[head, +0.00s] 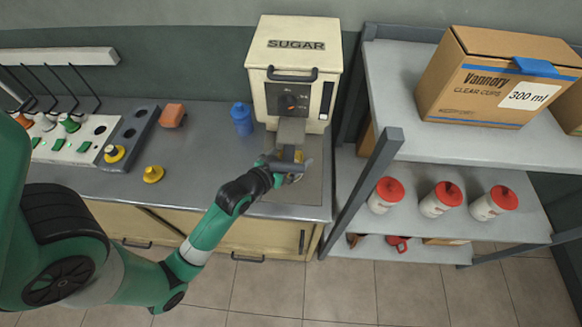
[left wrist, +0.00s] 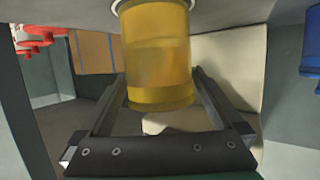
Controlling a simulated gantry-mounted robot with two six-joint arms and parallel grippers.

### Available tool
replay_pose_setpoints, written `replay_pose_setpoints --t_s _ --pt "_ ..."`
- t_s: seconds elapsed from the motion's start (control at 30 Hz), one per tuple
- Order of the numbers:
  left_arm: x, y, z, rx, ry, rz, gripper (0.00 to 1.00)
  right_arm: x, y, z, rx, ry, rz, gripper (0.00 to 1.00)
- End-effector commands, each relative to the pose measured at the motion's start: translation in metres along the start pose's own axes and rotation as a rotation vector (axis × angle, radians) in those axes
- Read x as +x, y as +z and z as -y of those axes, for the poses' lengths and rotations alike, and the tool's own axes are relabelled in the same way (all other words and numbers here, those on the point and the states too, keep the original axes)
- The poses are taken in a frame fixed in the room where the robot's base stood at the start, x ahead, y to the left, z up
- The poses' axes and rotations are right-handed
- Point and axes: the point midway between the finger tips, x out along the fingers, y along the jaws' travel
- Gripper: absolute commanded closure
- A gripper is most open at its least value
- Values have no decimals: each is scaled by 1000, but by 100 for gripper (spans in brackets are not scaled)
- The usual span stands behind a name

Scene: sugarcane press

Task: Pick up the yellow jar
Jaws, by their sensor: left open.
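The yellow jar (left wrist: 158,58) fills the top middle of the left wrist view, where the scene appears upside down. Its body is translucent yellow with a pale rim at the end by the grey surface. In the head view, only a small yellow part (head: 297,177) shows at my left gripper (head: 291,168), under the spout of the sugar press. My left gripper is open, and its two fingers (left wrist: 160,90) lie on either side of the jar in the left wrist view. I cannot tell whether either finger touches it. My right gripper is not in view.
The cream SUGAR machine (head: 292,75) stands just behind the gripper. A blue bottle (head: 242,119) is to its left on the grey counter (head: 205,150). A shelf rack (head: 388,140) with red-lidded cups (head: 387,194) stands right.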

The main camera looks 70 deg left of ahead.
Motion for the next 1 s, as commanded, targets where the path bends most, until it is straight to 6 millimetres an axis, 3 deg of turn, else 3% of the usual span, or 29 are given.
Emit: replay_pose_setpoints --t_s 0.1,0.37,0.9,1.0 --pt "18 3 0 0 0 0 0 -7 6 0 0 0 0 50" --pt "20 1 0 1 0 1 0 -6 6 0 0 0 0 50" --pt "20 1 0 1 0 0 96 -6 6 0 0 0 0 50" --pt "20 0 0 1 0 -2 100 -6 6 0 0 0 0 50"
